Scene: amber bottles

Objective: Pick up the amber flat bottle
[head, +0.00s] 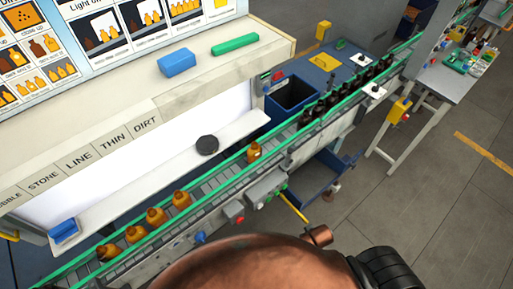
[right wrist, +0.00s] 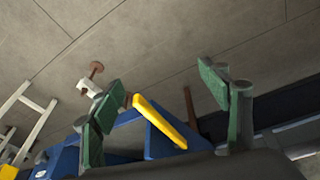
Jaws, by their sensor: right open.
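Several amber bottles stand on the green-edged conveyor (head: 218,183) in the head view. One amber bottle (head: 254,152) stands alone near the middle of the belt. A group stands at lower left, its nearest-to-middle amber bottle being (head: 181,199). Which of them is the flat one I cannot tell for sure. My right gripper (right wrist: 160,95) shows in the right wrist view, its green-padded fingers wide apart with nothing between them. No bottle shows in that view. My left gripper is in neither view.
Dark bottles (head: 345,90) crowd the far belt. A light panel (head: 130,165) and a ledge with a black disc (head: 207,145) border the belt. A blue bin (head: 292,95) stands behind it. A yellow bar (right wrist: 158,122) lies beyond my right fingers.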

